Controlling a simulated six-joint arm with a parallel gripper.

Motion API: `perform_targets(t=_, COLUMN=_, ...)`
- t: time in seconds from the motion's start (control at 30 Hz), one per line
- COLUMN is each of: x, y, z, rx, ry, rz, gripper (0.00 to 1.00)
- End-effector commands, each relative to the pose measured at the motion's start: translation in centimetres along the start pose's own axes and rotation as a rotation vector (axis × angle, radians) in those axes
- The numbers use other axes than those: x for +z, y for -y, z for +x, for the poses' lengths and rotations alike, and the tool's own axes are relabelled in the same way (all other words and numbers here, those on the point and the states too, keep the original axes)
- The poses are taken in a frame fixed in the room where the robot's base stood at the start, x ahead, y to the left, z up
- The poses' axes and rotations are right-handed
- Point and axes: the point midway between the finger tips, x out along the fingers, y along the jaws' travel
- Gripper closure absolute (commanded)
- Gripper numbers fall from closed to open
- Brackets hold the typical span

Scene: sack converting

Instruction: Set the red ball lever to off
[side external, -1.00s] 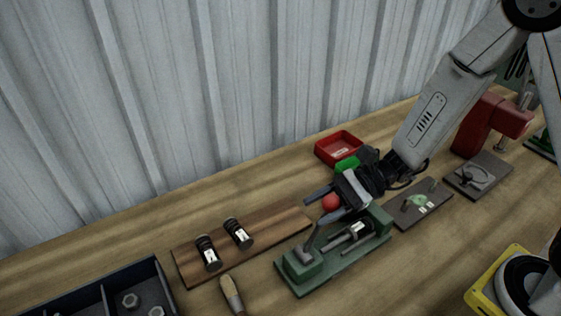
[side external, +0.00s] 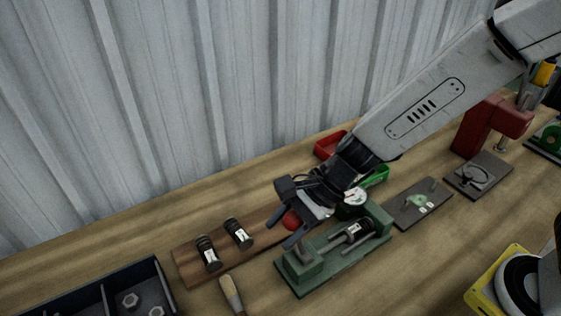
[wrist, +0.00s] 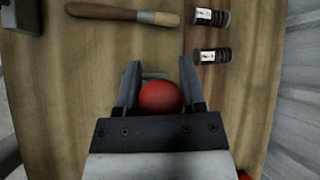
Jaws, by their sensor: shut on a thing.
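The red ball (side external: 291,219) of the lever sits between the fingers of my gripper (side external: 282,225), which is shut on it. In the wrist view the ball (wrist: 160,97) lies between the two dark fingers of my gripper (wrist: 160,72). The green fixture (side external: 303,268) that carries the lever lies on the bench below and to the right of the ball. The lever's rod is hidden behind my gripper. No on or off marking is readable.
A brown board (side external: 188,264) with two black cylinders (side external: 207,252) is left of the fixture. A wooden handle (side external: 231,294) lies before it. A dark divided bin (side external: 75,300) stands front left. Red (side external: 328,142) and green (side external: 377,176) trays are behind. Grey plates (side external: 412,211) lie right.

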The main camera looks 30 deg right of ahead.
Motion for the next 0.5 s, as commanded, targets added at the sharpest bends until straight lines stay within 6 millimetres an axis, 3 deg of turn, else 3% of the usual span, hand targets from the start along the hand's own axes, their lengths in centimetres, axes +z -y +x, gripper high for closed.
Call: perform_targets(t=0.5, x=0.9, y=0.0, z=2.0, rx=0.041, ry=-0.161, rz=-0.023, gripper=1.0)
